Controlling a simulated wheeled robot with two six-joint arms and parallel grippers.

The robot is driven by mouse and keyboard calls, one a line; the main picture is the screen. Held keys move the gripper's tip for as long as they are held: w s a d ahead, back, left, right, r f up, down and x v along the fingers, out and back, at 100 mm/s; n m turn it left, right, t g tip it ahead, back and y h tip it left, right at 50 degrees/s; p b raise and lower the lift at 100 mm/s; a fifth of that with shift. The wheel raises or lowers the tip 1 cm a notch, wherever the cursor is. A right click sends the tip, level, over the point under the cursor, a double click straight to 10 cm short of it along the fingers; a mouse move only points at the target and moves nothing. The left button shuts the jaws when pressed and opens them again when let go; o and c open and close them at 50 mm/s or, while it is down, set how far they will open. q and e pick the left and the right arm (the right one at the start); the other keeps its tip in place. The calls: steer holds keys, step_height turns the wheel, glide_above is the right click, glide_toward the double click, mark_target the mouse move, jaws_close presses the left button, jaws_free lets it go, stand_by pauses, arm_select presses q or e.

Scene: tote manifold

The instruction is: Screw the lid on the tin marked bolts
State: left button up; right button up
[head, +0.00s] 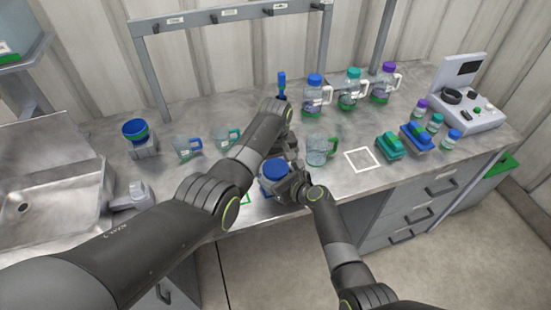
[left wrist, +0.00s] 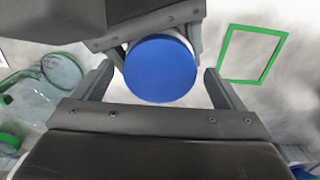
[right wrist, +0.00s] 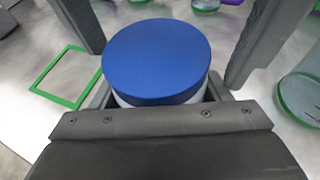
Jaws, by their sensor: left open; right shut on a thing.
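A pale tin (head: 267,188) with a round blue lid (head: 273,169) on top stands near the front edge of the bench. The lid also shows in the left wrist view (left wrist: 160,70) and the right wrist view (right wrist: 157,60). No label reading bolts is legible, and I cannot tell how tightly the lid sits. My right gripper (head: 288,187) is shut on the tin below the lid. My left gripper (left wrist: 160,88) is open, its fingers on either side of the lid and apart from it. The tin's lower body is mostly hidden by grippers.
A clear mug (head: 318,151) stands close at the right, beside a white square outline (head: 362,160). A green outline (left wrist: 252,53) lies beside the tin. Lidded bottles (head: 314,97) stand behind; small jars and a control box (head: 470,105) are right. A sink (head: 40,190) is left.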

arm_select(q)
steer(key=c, duration=1.1)
steer(key=shift+m, duration=1.7)
steer(key=o, duration=1.1)
steer(key=shift+r, duration=2.3)
